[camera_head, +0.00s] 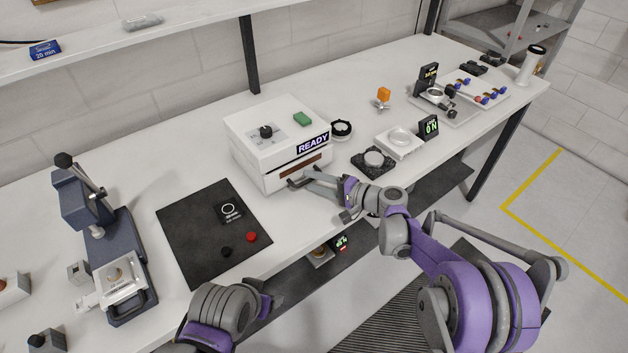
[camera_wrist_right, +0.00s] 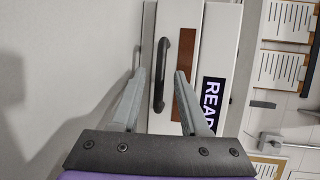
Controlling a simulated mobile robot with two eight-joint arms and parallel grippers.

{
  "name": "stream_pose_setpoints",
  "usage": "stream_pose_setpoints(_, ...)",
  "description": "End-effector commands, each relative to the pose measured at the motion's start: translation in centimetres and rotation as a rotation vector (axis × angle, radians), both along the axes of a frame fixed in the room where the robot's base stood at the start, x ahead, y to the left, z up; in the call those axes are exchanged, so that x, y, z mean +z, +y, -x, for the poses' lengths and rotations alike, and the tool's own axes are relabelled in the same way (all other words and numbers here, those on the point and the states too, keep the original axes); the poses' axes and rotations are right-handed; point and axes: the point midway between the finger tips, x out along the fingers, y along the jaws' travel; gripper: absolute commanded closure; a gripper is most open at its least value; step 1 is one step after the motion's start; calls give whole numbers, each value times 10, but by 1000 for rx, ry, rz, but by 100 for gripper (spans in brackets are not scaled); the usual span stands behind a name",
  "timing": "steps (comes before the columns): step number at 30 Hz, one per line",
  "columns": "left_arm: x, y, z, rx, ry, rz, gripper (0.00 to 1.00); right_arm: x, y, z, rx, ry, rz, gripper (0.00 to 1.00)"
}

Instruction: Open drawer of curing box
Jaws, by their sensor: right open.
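The curing box (camera_head: 265,125) is a white box on the table with a READY label, a black knob and a green block on top. Its drawer front has a brown strip and a dark bar handle (camera_wrist_right: 161,75); the drawer looks closed. My right gripper (camera_head: 303,181) is at the drawer front. In the right wrist view, its open fingers (camera_wrist_right: 160,85) lie on either side of the handle, with visible gaps. The end of my left arm (camera_head: 262,298) shows low in the head view; its fingers cannot be made out.
A dark mat (camera_head: 190,235) with small parts lies left of the box, beside a blue lever press (camera_head: 115,250). A black ring part (camera_head: 341,129) and a dark square fixture (camera_head: 373,162) stand right of the box. The table's front edge runs below the drawer.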

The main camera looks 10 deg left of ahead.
Motion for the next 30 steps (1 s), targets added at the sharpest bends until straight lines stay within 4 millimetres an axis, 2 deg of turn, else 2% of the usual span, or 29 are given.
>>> stream_pose_setpoints(9,0,0,0,0,0,0,31,-1,2,-1,0,0,0,57)
stream_pose_setpoints(16,0,0,0,0,0,0,31,-1,2,-1,-1,0,0,98)
stream_pose_setpoints(17,0,0,0,0,0,0,31,0,2,-1,-1,0,0,100)
stream_pose_setpoints(30,0,0,0,0,0,0,31,0,2,-1,-1,0,0,100)
